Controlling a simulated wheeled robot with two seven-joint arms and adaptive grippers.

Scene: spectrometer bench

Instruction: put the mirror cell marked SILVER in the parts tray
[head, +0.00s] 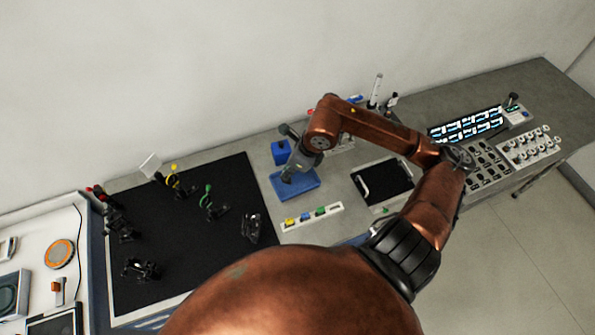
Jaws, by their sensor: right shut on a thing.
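My right gripper (288,173) points down over a shallow blue tray (311,186) near the middle of the bench. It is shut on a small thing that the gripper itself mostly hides. I cannot make out that thing's shape or any marking, nor whether it touches the tray floor. The blue tray looks like the parts tray, but no label on it is readable. No SILVER mark is readable anywhere in view. My left gripper is not in view.
A blue box (281,153) stands just behind the tray. A white rack (330,214) with small coloured pieces lies in front. A black breadboard (180,255) with optics mounts is at left. A black-floored tray (388,181) and a lit panel (466,124) are right.

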